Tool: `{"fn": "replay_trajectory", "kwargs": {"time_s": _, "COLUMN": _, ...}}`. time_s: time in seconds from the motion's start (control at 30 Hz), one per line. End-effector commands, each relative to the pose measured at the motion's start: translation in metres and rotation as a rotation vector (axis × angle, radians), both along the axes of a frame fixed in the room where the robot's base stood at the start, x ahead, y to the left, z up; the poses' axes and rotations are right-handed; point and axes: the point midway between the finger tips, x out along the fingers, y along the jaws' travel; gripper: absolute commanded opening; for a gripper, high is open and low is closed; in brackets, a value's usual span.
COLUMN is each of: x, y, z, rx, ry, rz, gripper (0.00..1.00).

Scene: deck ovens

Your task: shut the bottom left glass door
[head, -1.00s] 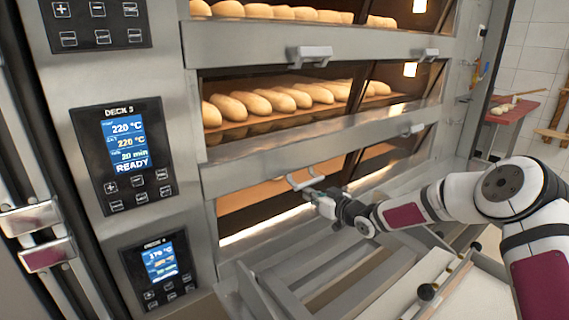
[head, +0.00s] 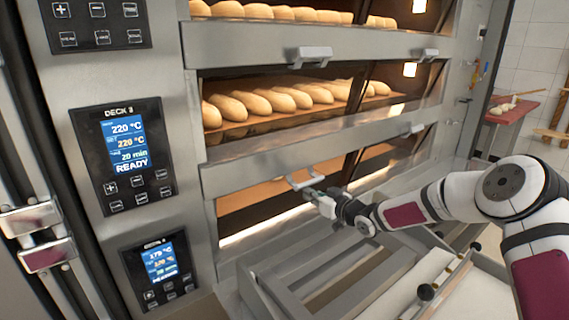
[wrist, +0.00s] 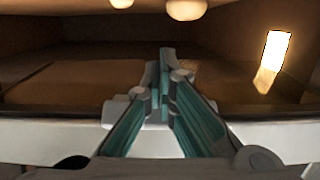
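The bottom left opening (head: 255,200) is lit and shows a bare brown floor. A pale handle (head: 303,180) belongs to the bottom left glass door and sits under the rail above this opening. The glass is hard to make out, so I cannot tell its exact angle. My gripper (head: 315,194) is just below and to the right of this handle. In the wrist view my gripper's teal fingers (wrist: 167,82) converge to a narrow tip and look shut. A pale bracket (wrist: 117,109) on a white bar shows behind them. Contact cannot be told.
Several loaves (head: 270,101) lie in the deck above. Control panels (head: 122,155) stand at the left. Grey framework (head: 290,285) and a rod with black knobs (head: 427,291) lie below and in front. A red table (head: 512,112) stands at the right.

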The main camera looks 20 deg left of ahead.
Motion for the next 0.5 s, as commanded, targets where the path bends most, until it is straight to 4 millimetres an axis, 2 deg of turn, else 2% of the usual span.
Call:
{"fn": "replay_trajectory", "kwargs": {"time_s": 0.03, "x": 0.002, "y": 0.002, "z": 0.013, "rx": 0.010, "ry": -0.013, "rz": 0.001, "gripper": 0.00}}
{"fn": "replay_trajectory", "kwargs": {"time_s": 0.3, "x": 0.002, "y": 0.003, "z": 0.033, "rx": 0.017, "ry": -0.020, "rz": 0.001, "gripper": 0.00}}
{"fn": "replay_trajectory", "kwargs": {"time_s": 0.5, "x": 0.001, "y": 0.003, "z": 0.040, "rx": 0.015, "ry": -0.018, "rz": 0.002, "gripper": 0.00}}
